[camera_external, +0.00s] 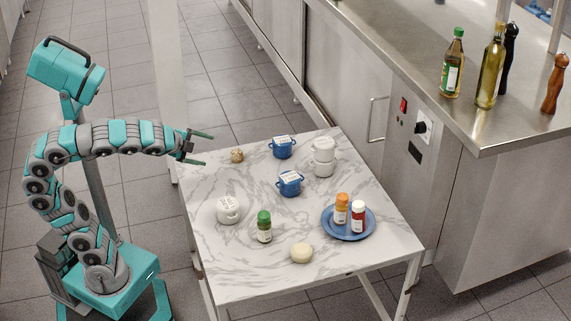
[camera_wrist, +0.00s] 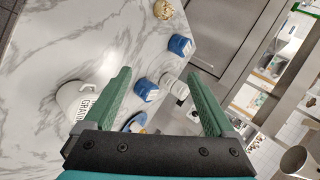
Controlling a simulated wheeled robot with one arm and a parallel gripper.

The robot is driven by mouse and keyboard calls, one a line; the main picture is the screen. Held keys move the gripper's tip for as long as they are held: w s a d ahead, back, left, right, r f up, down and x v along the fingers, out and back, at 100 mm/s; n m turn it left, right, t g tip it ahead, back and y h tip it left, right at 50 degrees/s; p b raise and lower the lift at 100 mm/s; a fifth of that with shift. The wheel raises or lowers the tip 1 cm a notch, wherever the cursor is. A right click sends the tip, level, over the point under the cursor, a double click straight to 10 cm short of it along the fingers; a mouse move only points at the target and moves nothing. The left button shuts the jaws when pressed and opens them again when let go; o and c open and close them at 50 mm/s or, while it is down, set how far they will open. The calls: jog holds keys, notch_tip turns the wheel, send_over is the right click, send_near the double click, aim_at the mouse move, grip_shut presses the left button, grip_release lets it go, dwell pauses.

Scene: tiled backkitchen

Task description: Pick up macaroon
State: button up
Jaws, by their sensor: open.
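A small, lumpy, golden-brown piece (camera_external: 237,155), which looks like the macaroon, sits on the marble-topped table near its far left edge. A smooth, pale, round item (camera_external: 301,252) lies at the table's near edge.
Two blue pots (camera_external: 283,147) (camera_external: 290,183) and stacked white pots (camera_external: 323,157) stand right of the brown piece. A steel counter (camera_external: 430,110) lies right.

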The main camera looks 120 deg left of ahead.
jog(key=s+a+r+m+y, duration=0.2)
jog(key=a+r+m+y, duration=0.5)
jog(key=a, duration=0.5)
jog(key=m+t+h+b, duration=0.15)
jog(key=m+t, duration=0.35)
jog(key=m, duration=0.5)
send_over(235, 155)
jog(key=s, duration=0.2)
jog(key=s+d+f+m+h, duration=0.1)
jog(key=f+m+h, duration=0.1)
jog(key=f, duration=0.4)
jog(key=s+d+f+m+t+h, duration=0.1)
jog(key=s+f+m+h, duration=0.1)
jog(key=f+m, duration=0.2)
jog(key=s+d+f+m+t+h, duration=0.1)
jog(key=f+m+h, duration=0.1)
jog(key=f, duration=0.7)
jog(key=shift+s+d+m+h+b, duration=0.2)
jog(key=shift+m+h+b, duration=0.1)
jog(key=shift+m, duration=0.5)
jog(key=shift+a+f, duration=0.15)
jog(key=shift+f, duration=0.45)
jog(key=shift+w+d+b+x, duration=0.15)
jog(key=shift+b+x, duration=0.15)
jog(key=shift+x, duration=1.6)
jog(key=shift+w+d+b+x, duration=0.1)
jog(key=shift+d+b+x, duration=0.15)
jog(key=shift+x, duration=1.7)
